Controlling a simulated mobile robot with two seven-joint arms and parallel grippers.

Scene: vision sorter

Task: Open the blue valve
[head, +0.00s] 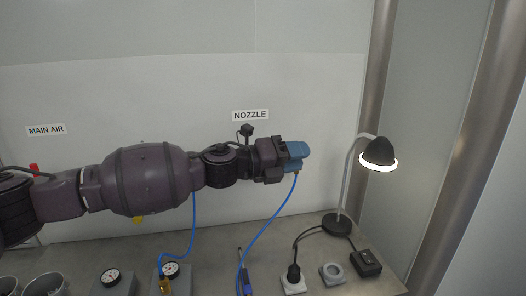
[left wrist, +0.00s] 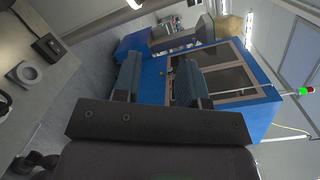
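No blue valve can be made out for certain; the wall below the NOZZLE sign (head: 250,114) is partly covered by my left arm. My left gripper (head: 297,154) is at the right end of that arm, below and right of the sign, pointing right. Its blue fingers also show in the left wrist view (left wrist: 157,80), apart with nothing held between them. A blue hose (head: 268,220) runs down from behind the gripper to the bench. My right gripper is in neither view.
A lit lamp (head: 379,152) stands right of my gripper on the bench (head: 340,285). A red part (head: 34,168) is below the MAIN AIR sign (head: 46,130). Gauges (head: 170,269) and a grey ring (head: 332,271) are on the bench. A blue cabinet (left wrist: 260,105) is farther off.

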